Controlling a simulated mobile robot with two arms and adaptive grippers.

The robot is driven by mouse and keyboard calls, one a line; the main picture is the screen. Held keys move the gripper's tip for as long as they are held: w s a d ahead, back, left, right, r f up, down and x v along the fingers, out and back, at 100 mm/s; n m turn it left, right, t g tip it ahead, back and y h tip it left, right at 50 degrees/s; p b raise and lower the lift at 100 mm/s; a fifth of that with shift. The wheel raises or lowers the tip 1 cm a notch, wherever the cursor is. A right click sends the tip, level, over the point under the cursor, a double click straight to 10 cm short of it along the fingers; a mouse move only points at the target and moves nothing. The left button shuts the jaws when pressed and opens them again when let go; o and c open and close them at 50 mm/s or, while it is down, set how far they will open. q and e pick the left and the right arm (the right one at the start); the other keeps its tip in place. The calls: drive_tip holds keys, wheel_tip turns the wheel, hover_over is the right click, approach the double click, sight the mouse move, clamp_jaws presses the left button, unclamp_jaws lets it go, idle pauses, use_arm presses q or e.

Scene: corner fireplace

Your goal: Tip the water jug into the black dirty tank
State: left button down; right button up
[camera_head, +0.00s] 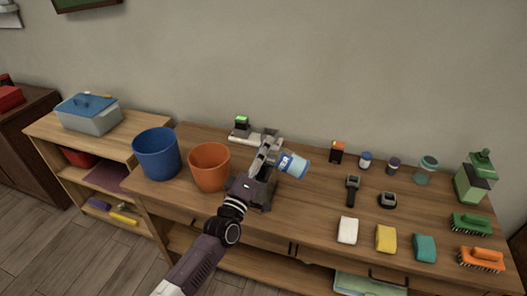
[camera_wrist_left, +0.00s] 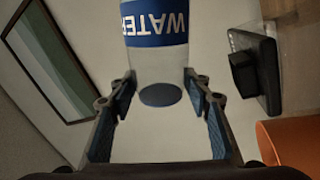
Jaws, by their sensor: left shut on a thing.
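The water jug (camera_head: 292,163) has a blue label with white lettering and is held tilted above the workbench, right of the orange bucket. My left gripper (camera_head: 270,150) is shut on it. In the left wrist view the jug (camera_wrist_left: 155,55) is between the two fingers, with its WATER label upside down and a dark round end toward the palm. A dark shape (camera_head: 265,199) sits below the gripper, partly behind my arm; I cannot tell whether it is the black dirty tank. My right gripper is not in view.
A blue bucket (camera_head: 157,154) and an orange bucket (camera_head: 210,168) stand left of my arm. Brushes, cloths, small containers and a green bottle (camera_head: 474,180) occupy the bench's right side.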

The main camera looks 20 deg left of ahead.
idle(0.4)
use_arm(q)
drive_tip(key=shift+f+n+b, duration=0.15)
drive_tip(key=shift+n+b, duration=0.2)
drive_tip(key=shift+n, duration=0.25)
drive_tip(key=shift+f+y, duration=0.1)
drive_tip(key=shift+y, duration=0.2)
drive_tip(key=shift+f, duration=0.15)
drive_tip(key=shift+f+n+b, duration=0.1)
drive_tip(key=shift+n+b, duration=0.3)
drive_tip(key=shift+n, duration=0.1)
drive_tip(key=shift+f, duration=0.1)
drive_tip(key=shift+f+n+y+b, duration=0.15)
drive_tip(key=shift+n+y+b, duration=0.25)
drive_tip(key=shift+n, duration=0.1)
